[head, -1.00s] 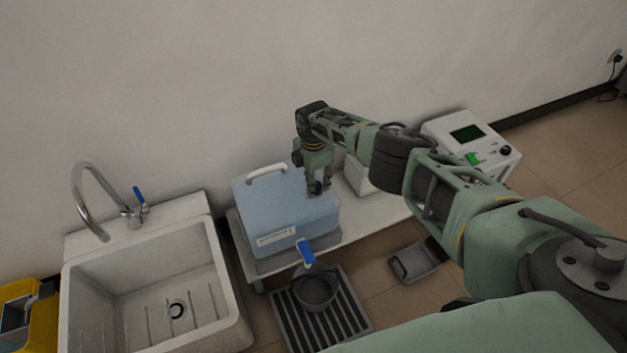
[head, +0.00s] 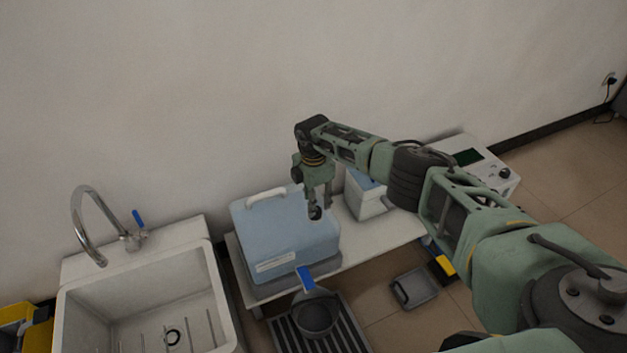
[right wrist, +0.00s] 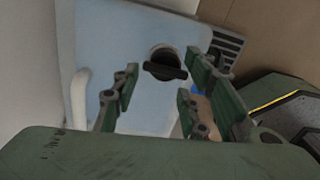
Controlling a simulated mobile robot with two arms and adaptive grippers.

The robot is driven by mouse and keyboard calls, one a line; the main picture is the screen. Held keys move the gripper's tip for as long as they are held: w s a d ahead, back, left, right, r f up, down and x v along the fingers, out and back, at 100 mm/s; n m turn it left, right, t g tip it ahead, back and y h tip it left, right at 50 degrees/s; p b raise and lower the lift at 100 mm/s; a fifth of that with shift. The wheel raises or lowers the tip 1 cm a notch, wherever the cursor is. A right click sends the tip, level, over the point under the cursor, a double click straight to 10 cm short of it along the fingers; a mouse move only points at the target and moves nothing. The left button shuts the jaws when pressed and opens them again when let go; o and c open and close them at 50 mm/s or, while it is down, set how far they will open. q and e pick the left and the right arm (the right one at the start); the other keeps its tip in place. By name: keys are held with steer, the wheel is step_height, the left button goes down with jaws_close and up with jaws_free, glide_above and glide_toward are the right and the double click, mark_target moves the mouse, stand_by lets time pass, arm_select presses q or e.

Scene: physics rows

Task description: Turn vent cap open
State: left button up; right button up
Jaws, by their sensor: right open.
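The vent cap (right wrist: 165,65) is a dark round cap with a raised bar across it, on top of a light blue box (head: 285,235). In the head view the cap is mostly hidden by my right gripper (head: 318,208), which points down over the right side of the box lid. In the right wrist view my right gripper (right wrist: 160,98) is open, its green fingers apart, with the cap showing beyond and between them. I cannot tell from these views whether a fingertip touches the cap. My left gripper is not in view.
The box stands on a white bench (head: 385,238) and has a white handle (head: 266,194) and a blue-levered tap (head: 305,278). A dark pan (head: 314,315) sits below the tap. A sink (head: 140,310) is at left. A white container (head: 362,195) stands close right of my gripper.

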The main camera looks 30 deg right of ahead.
step_height(320, 180, up, 9)
steer(key=shift+f, duration=0.2)
stand_by(0.4)
